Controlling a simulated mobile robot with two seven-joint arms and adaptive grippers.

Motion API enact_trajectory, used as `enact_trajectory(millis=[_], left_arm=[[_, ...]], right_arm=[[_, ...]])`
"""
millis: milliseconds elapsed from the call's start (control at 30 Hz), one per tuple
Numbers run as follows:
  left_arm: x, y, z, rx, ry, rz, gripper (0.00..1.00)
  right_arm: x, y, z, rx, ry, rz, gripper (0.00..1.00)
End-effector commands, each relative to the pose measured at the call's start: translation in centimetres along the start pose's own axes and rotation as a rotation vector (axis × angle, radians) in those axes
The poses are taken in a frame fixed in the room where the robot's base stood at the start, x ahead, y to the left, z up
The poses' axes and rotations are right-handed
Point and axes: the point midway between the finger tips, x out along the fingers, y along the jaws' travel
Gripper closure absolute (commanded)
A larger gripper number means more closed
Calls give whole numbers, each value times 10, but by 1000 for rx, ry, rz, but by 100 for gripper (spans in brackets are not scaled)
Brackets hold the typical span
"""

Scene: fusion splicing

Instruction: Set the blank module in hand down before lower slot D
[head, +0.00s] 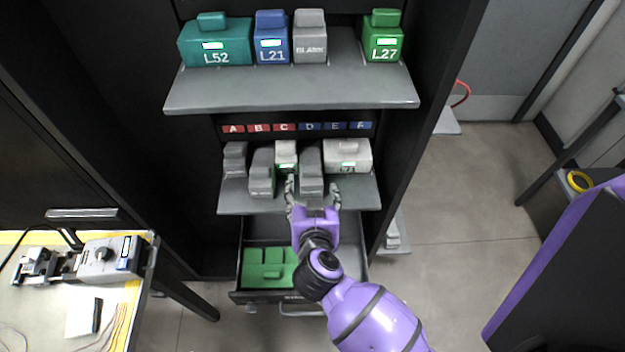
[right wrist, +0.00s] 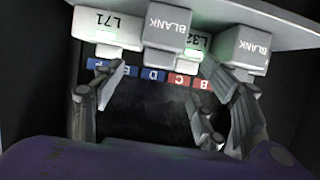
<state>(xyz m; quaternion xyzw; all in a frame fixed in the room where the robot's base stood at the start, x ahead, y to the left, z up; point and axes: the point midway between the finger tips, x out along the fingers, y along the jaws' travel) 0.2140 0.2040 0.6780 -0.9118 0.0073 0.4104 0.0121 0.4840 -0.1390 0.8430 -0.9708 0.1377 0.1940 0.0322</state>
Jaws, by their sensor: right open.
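A grey blank module (head: 310,172) stands on the lower shelf (head: 231,200) below the blue D label (head: 309,127). It sticks out toward the shelf's front edge. In the right wrist view, which is upside down, its BLANK face (right wrist: 167,27) shows. My right gripper (head: 312,188) is open at the shelf's front edge, its fingers on either side of the module's front. In the wrist view the open fingers (right wrist: 163,72) show a gap from the module; contact cannot be told. My left gripper is out of view.
A second grey blank (head: 262,175) stands forward under B. A grey module (head: 234,160) is under A, a pale one (head: 286,153) under C, and white L71 (head: 347,154) under E and F. Below, an open drawer (head: 239,285) holds green modules (head: 268,268).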

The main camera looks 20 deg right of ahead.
Motion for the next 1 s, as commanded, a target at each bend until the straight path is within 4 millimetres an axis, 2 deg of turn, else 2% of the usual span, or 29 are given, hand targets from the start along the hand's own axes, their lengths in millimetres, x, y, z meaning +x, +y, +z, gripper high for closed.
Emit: enact_trajectory(millis=[100, 367, 533, 633, 700, 767, 867, 967, 1000], left_arm=[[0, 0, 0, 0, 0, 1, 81], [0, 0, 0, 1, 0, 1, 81], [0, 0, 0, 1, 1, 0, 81], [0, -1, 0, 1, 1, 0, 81], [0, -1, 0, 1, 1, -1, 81], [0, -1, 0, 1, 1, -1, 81], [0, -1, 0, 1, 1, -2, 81], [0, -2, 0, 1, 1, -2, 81], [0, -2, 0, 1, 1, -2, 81]], right_arm=[[-9, 0, 0, 1, -1, 0, 34], [-12, 2, -1, 3, 10, 3, 34], [-21, 22, -18, 51, 159, 3, 34], [-36, 31, -28, 68, 286, -55, 34], [-49, 31, -27, 57, 343, -128, 34], [-61, 28, -18, 37, 354, -200, 34], [-78, 24, 16, -13, 297, -316, 34], [-95, 29, 71, -72, 149, -396, 34], [-102, 36, 96, -95, 74, -410, 34]])
